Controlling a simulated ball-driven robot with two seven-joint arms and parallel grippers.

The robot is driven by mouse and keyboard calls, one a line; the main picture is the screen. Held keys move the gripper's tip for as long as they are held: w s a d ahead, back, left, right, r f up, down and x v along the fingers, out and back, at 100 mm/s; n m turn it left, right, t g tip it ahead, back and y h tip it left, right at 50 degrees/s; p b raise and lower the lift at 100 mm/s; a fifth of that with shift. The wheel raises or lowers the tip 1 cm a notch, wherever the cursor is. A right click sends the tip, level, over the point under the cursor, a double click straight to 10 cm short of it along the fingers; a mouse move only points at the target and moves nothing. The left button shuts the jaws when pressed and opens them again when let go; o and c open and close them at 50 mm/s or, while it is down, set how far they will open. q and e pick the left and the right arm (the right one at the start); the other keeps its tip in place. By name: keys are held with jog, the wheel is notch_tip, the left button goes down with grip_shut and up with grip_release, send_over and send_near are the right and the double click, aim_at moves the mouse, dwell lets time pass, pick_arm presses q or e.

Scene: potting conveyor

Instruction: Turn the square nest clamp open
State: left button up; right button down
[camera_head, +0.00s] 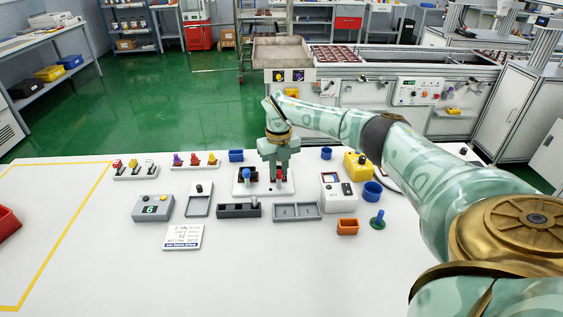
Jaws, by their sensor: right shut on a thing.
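A white fixture plate (262,191) stands on the white table behind the grey trays. A blue-and-dark piece (246,174) sits on its left part, and a red piece (282,174) shows at its right part. My right gripper (276,179) reaches down over the right part of this plate. It is shut on the red piece, which looks like the square nest clamp; its fingers hide most of it, so its turn angle cannot be told. My left gripper is not in view.
Grey trays (297,211) and a slotted dark block (238,211) lie in front. A white box with a black knob (338,196) and a yellow block (357,165) stand to the right. The table's front is mostly clear.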

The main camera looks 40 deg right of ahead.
jog(key=m+p, duration=0.2)
jog(key=shift+r+m, duration=0.25)
jog(key=shift+m, duration=0.15)
jog(key=m+p, duration=0.2)
jog(key=m, duration=0.1)
jog(key=shift+w+m, duration=0.1)
jog(key=shift+m, duration=0.2)
jog(key=m+p, duration=0.2)
jog(key=m, duration=0.3)
jog(key=shift+f, duration=0.15)
jog(key=shift+m, duration=0.3)
jog(key=c, duration=1.3)
grip_release()
jog(key=shift+o, duration=0.2)
